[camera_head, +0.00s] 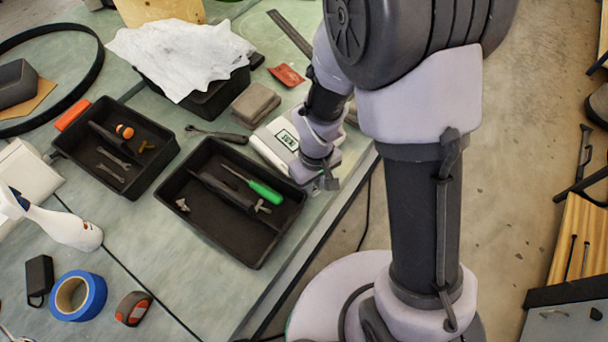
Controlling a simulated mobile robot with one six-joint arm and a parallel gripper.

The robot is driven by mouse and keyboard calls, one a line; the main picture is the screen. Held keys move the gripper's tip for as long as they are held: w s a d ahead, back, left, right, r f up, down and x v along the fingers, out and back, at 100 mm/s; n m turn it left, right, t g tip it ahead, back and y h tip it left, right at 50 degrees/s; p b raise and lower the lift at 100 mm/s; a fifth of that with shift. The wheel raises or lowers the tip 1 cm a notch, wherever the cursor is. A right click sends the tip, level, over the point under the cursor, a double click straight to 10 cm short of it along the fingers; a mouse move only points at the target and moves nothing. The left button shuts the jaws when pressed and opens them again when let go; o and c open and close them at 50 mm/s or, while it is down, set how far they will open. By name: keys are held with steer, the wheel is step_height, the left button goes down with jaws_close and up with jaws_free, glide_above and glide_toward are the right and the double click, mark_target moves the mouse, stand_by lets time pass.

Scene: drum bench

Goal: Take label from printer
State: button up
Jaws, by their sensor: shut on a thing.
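The label printer (268,151) is a pale box near the right edge of the bench, partly hidden behind my arm. A white patch with a green border and dark print (287,139) shows on its top. My gripper (328,182) is at the printer's right front corner, low by the bench edge, pointing down. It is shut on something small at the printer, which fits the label. The label itself is mostly hidden by my gripper and too small to make out. I cannot tell whether it is still attached to the printer.
A black tray (177,228) with a green screwdriver (264,191) lies just left of my gripper. Another black tray (75,158) holds wrenches. Blue tape (97,296) is at the front left.

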steer(key=shift+r, duration=0.2)
steer(key=shift+r+p, duration=2.8)
steer(key=shift+r, duration=0.55)
